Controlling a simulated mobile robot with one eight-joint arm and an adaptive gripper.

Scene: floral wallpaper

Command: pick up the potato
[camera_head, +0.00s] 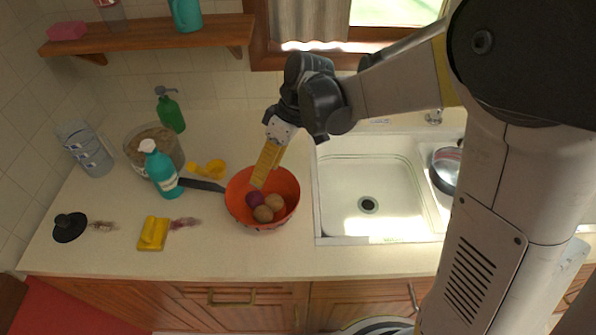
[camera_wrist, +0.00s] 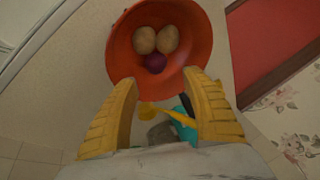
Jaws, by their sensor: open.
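An orange-red bowl (camera_head: 285,187) stands on the counter left of the sink. In it lie two brown round potatoes (camera_head: 263,214) (camera_head: 274,202) and a dark purple round thing (camera_head: 254,198). In the wrist view the two potatoes (camera_wrist: 145,40) (camera_wrist: 168,39) lie side by side in the bowl (camera_wrist: 200,60), with the purple thing (camera_wrist: 154,63) nearer my gripper. My gripper (camera_head: 260,180) reaches down at the bowl's back side, over its rim. Its yellow fingers (camera_wrist: 165,100) are spread apart in the wrist view, with nothing held between them.
Left of the bowl are a dark-bladed thing (camera_head: 202,185), a teal spray bottle (camera_head: 161,172), a yellow item (camera_head: 208,169), a pot (camera_head: 140,155) and a green bottle (camera_head: 171,115). A yellow sponge-like thing (camera_head: 153,233) lies in front. The sink (camera_head: 350,190) is right.

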